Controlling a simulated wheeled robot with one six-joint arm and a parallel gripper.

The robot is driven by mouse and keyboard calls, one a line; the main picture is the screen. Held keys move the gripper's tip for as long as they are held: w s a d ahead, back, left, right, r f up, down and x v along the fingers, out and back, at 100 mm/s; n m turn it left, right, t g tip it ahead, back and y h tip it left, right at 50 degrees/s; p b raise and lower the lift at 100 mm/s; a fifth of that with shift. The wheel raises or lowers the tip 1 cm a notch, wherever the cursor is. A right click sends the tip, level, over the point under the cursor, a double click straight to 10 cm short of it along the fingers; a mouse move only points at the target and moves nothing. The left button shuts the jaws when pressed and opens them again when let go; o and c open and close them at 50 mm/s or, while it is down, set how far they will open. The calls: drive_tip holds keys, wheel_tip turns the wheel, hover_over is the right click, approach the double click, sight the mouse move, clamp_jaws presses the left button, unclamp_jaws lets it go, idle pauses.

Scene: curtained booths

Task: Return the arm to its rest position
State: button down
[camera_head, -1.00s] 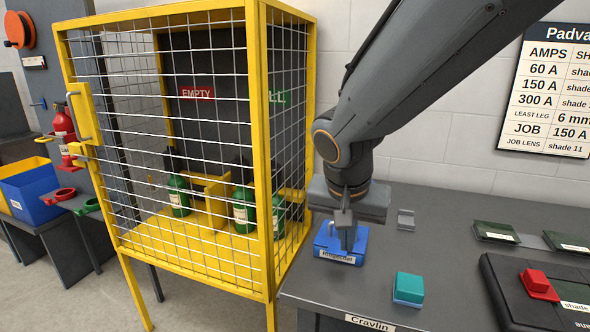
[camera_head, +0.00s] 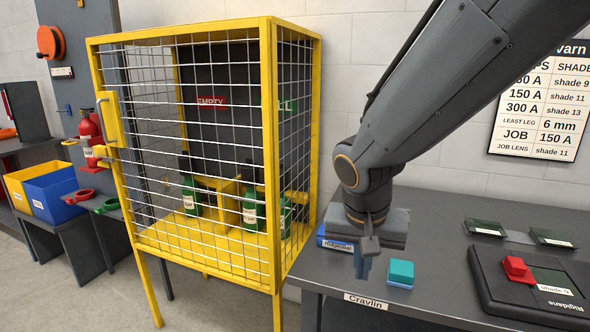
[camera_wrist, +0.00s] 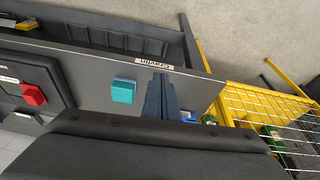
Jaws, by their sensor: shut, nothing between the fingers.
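My gripper (camera_head: 362,266) hangs pointing down over the front of the grey bench (camera_head: 440,220), its fingers together with nothing held. It stands between the blue labelled holder (camera_head: 334,243) on its left and a teal block (camera_head: 401,273) on its right, apart from the block. My arm partly covers the blue holder. In the wrist view the closed fingers (camera_wrist: 160,98) show beside the teal block (camera_wrist: 123,90), near the bench's front edge with its name label. I cannot tell the exact fingertip height above the bench.
A yellow mesh cage (camera_head: 205,150) with green bottles stands left of the bench. A black case (camera_head: 535,280) with a red block (camera_head: 516,268) lies at the right. Dark green lens plates (camera_head: 485,228) lie behind it. Yellow and blue bins (camera_head: 50,190) stand far left.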

drive_tip(key=s+d+f+n+g+y, duration=0.1)
drive_tip(key=s+d+f+n+g, duration=0.1)
drive_tip(key=s+d+f, duration=0.4)
wheel_tip(320, 180, down, 3)
drive_tip(key=shift+s+d+n, duration=0.2)
drive_tip(key=shift+d+n, duration=0.05)
drive_tip(key=shift+n, duration=0.65)
drive_tip(key=shift+s+a, duration=0.1)
